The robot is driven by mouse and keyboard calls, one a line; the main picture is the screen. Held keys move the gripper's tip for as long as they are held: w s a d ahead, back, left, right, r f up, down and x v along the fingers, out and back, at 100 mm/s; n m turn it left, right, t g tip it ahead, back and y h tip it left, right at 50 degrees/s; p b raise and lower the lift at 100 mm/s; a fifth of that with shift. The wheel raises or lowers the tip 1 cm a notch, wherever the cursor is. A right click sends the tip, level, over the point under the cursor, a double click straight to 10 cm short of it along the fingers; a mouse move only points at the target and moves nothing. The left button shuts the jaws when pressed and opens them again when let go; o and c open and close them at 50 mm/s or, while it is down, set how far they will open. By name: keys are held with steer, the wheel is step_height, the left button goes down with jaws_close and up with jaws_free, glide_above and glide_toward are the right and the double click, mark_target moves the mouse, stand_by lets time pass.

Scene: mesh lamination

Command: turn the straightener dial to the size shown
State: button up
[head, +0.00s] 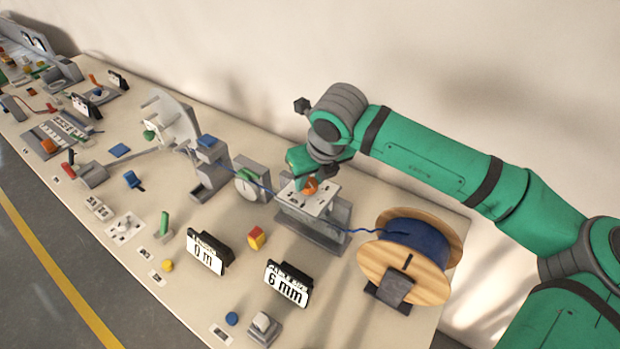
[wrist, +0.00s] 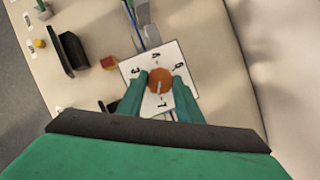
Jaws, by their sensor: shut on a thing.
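The straightener dial (head: 310,187) is an orange knob on a white plate (head: 322,203) atop a grey straightener unit. The sign (head: 288,283) in front reads cable size 6 mm. My gripper (head: 311,178) reaches down onto the dial from above. In the wrist view, my green fingers (wrist: 160,84) are shut on opposite sides of the orange dial (wrist: 160,75). Numbers ring it on the plate (wrist: 130,64), including a 4 at the top, a 6 at the right and a 3 at the left. A pale mark shows on the dial's lower part; its exact setting is hard to read.
A wooden spool (head: 440,285) of blue cable stands right of the unit, its cable running through. A grey dial gauge (head: 247,183) is to the left. A 0 m sign (head: 206,252) and a red-yellow block (head: 256,237) stand in front. The wall is behind.

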steer(key=n, duration=0.2)
steer(key=n+g+y, duration=0.1)
steer(key=shift+w+d+n, duration=0.15)
steer(key=shift+w+n, duration=0.05)
steer(key=shift+n, duration=0.2)
steer(key=n+g+y, duration=0.1)
steer(key=n, duration=0.2)
steer(key=shift+w+n, duration=0.1)
steer(key=shift+n, duration=0.2)
steer(key=n+g, duration=0.1)
steer(key=n, duration=0.2)
steer(key=n+g, duration=0.1)
steer(key=n, duration=0.3)
steer(key=shift+w+d+g, duration=0.1)
steer(key=shift+w+g, duration=0.1)
steer(key=shift+g, duration=0.2)
steer(key=shift+s+n+y, duration=0.15)
steer(key=shift+n+y, duration=0.15)
steer(key=o, duration=1)
steer(key=shift+r, duration=0.1)
steer(key=v, duration=1)
steer(key=shift+r, duration=0.3)
